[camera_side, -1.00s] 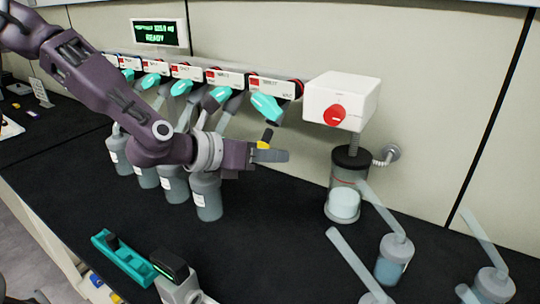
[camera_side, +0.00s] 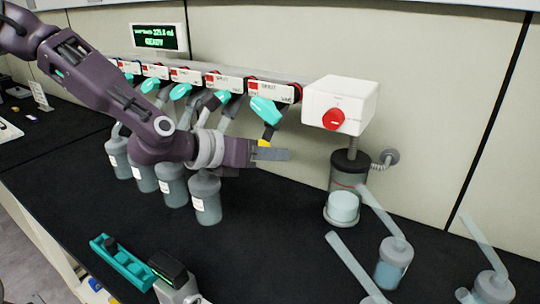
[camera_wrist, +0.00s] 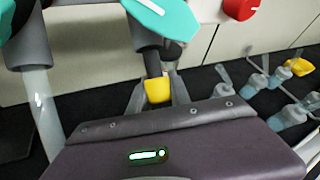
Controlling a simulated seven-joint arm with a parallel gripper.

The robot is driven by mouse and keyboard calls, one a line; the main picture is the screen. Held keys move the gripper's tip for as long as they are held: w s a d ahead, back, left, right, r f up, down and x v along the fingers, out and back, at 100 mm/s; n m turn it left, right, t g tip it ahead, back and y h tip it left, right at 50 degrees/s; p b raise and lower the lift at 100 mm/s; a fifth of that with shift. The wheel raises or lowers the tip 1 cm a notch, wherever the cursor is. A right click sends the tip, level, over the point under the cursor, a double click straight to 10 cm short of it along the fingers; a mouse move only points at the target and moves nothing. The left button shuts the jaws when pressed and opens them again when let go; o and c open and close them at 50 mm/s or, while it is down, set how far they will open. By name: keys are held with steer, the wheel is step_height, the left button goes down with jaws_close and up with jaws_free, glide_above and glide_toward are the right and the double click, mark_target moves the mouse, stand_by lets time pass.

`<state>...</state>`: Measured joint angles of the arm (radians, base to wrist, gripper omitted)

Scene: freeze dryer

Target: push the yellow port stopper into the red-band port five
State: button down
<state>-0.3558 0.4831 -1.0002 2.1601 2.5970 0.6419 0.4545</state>
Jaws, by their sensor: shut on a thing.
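The yellow port stopper (camera_side: 264,143) is held between the fingertips of my gripper (camera_side: 268,154). In the wrist view the stopper (camera_wrist: 157,91) shows yellow between the two grey fingers of my gripper (camera_wrist: 157,96). A dark stem (camera_wrist: 152,62) rises from it towards the port body (camera_wrist: 147,34) under a teal handle (camera_wrist: 162,16). In the side view this is the rightmost port, with a teal handle (camera_side: 266,110), beside a red ring (camera_side: 297,92) on the manifold's end. The stem appears in line with the port and meets it; how deep it sits is hidden.
A white box with a red knob (camera_side: 334,118) stands right of the port, above a clear vessel (camera_side: 343,208). Several grey bottles (camera_side: 206,198) hang to the left under the other ports.

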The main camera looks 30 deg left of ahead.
steer(key=shift+w+r, duration=0.9)
stand_by(1.0)
steer(key=c, duration=1.1)
jaws_free()
steer(key=v, duration=0.7)
steer(key=shift+s, duration=0.1)
